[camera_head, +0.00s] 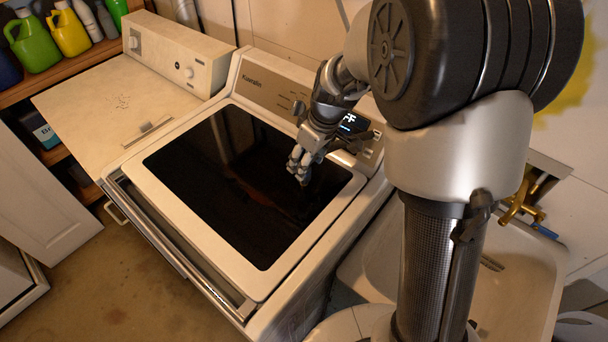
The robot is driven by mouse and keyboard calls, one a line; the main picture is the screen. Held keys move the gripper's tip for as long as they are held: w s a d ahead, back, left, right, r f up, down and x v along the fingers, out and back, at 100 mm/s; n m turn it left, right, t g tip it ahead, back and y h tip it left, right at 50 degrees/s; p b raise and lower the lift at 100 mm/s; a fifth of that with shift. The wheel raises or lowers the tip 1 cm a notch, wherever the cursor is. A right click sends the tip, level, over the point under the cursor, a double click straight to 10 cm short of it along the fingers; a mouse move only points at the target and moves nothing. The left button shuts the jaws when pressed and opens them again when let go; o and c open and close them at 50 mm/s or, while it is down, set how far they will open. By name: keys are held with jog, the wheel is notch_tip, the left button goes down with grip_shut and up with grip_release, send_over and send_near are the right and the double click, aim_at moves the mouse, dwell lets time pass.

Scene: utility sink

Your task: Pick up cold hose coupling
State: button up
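My gripper (299,170) hangs over the dark glass lid of the washer (235,185), near its back right part. Its fingers are small and seen from behind and above, so I cannot tell whether they are open or shut. I see nothing held in them. A brass tap fitting (519,207) shows at the right, partly behind my arm, above the sink. A small blue part (545,231) sits beside it, well away from my gripper. I cannot tell whether this blue part is the cold hose coupling; no coupling shows clearly.
The washer's control panel (262,82) stands behind my gripper. A pale utility sink (520,285) is at the right, partly hidden by my arm. A second appliance (100,105) stands at the left. Several bottles (70,33) line a shelf at the top left. Floor is clear at lower left.

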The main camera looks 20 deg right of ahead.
jog(key=b+x, duration=0.1)
jog(key=x, duration=0.3)
jog(key=shift+w+f, duration=0.1)
jog(key=shift+c, duration=0.2)
jog(key=c, duration=1.1)
jog(key=shift+c, duration=0.2)
